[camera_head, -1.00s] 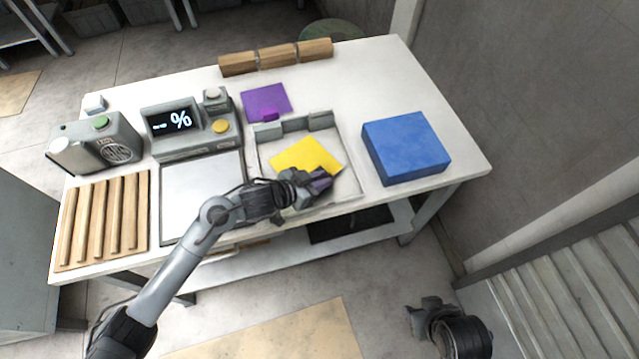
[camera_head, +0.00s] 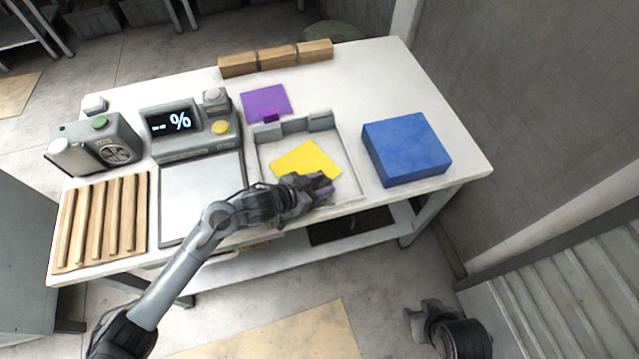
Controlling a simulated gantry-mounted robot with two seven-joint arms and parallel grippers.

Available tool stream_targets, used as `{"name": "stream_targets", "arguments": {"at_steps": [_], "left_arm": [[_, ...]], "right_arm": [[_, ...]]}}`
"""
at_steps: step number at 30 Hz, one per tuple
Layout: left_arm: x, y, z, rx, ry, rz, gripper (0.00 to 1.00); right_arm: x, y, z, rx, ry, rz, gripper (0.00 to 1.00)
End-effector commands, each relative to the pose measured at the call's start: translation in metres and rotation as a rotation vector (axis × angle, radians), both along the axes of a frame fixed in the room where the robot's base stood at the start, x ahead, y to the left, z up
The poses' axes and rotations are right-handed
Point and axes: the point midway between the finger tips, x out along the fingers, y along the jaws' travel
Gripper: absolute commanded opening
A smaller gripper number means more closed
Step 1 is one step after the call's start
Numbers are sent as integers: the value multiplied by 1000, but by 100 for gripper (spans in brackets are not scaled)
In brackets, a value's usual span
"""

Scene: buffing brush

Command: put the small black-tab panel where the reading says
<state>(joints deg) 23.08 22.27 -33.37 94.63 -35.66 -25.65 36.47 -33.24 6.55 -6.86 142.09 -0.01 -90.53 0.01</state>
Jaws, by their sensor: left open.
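A yellow panel (camera_head: 305,159) lies flat in a shallow pale tray (camera_head: 352,185). No black tab can be made out on it; its near edge is partly hidden by my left gripper (camera_head: 322,187). The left gripper is open over the tray's near part, close to the panel's near right edge; I cannot tell if they touch. The grey meter (camera_head: 190,146) has a dark display (camera_head: 172,122) showing "-- %". My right gripper (camera_head: 420,315) is low at the right, off the table.
A slatted wooden rack (camera_head: 104,222), a pale plate (camera_head: 200,187) and a grey device with a green button (camera_head: 97,148) are at the left. A blue block (camera_head: 405,150) stands right of the tray. Wooden blocks (camera_head: 277,57) line the back edge. The back right tabletop is clear.

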Motion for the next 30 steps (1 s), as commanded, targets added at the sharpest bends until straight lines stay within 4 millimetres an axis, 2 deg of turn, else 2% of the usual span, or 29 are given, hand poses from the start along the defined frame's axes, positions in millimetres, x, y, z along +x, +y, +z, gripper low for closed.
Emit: {"name": "stream_targets", "arguments": {"at_steps": [5,21,30], "left_arm": [[-8,11,9,2,-2,2,42],[-61,69,51,1,0,2,42],[-74,76,56,6,-6,25,42]], "right_arm": [[0,0,6,-2,0,2,43],[0,-2,29,-9,0,6,43],[0,-1,32,-5,0,4,43]]}}
